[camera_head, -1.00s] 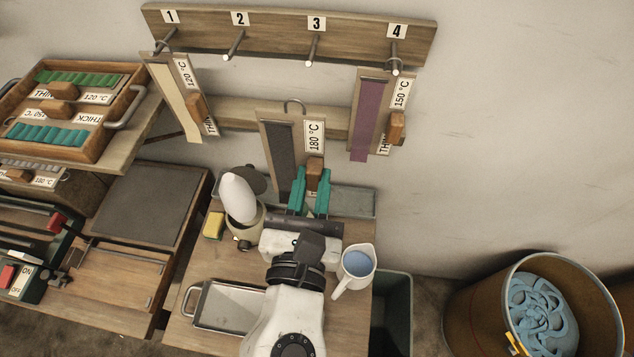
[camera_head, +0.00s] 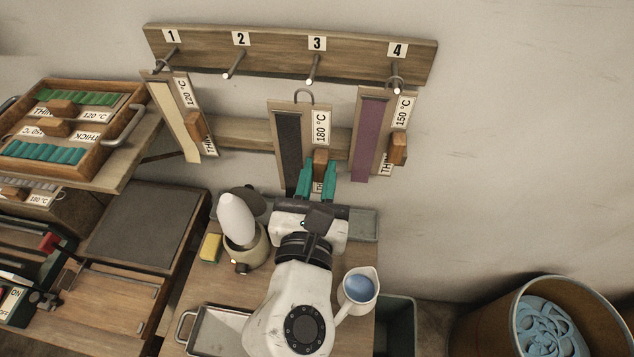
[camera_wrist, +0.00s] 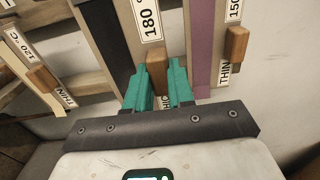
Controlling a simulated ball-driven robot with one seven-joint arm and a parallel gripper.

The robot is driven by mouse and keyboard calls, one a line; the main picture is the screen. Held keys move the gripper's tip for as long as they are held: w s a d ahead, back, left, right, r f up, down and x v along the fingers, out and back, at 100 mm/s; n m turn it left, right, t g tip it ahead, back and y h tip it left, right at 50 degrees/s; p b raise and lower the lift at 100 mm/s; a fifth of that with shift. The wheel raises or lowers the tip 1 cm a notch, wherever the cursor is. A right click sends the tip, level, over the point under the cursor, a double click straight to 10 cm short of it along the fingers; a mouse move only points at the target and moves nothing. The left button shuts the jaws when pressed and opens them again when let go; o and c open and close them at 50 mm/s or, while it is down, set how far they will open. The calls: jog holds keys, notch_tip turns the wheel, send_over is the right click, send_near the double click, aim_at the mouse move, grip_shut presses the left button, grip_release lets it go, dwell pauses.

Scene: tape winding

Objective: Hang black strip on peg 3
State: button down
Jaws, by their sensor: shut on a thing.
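The black strip (camera_head: 289,140) is on a board labelled 180 °C with a wire hook (camera_head: 304,95) at its top. My gripper (camera_head: 318,172) has teal fingers shut on the board's wooden block handle (camera_head: 320,160). In the wrist view the fingers (camera_wrist: 158,85) also close on the block, with the black strip (camera_wrist: 105,45) to the left. Peg 3 (camera_head: 312,70) sticks out of the rail under label 3 and is bare. The hook is a little below peg 3 and slightly left of it, apart from it in the picture.
Peg 1 (camera_head: 160,68) holds a cream strip board (camera_head: 175,118). Peg 4 (camera_head: 396,85) holds a purple strip board (camera_head: 369,140), close right of the black strip's board. Peg 2 (camera_head: 233,65) is bare. A white jug (camera_head: 358,290) and a cone in a pot (camera_head: 238,225) stand below.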

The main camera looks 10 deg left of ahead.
aim_at(325, 148)
jog(key=shift+w+f+b, duration=0.1)
jog(key=shift+w+b, duration=0.55)
jog(key=shift+w, duration=1.65)
jog(key=shift+w+d+f, duration=0.1)
jog(key=shift+w+f, duration=0.05)
jog(key=shift+w, duration=0.65)
jog(key=shift+f, duration=0.25)
jog(key=c, duration=0.9)
grip_release()
jog(key=s, duration=0.5)
jog(key=s+b, duration=0.1)
jog(key=s, duration=0.4)
jog(key=shift+s+a, duration=0.2)
jog(key=shift+s, duration=0.15)
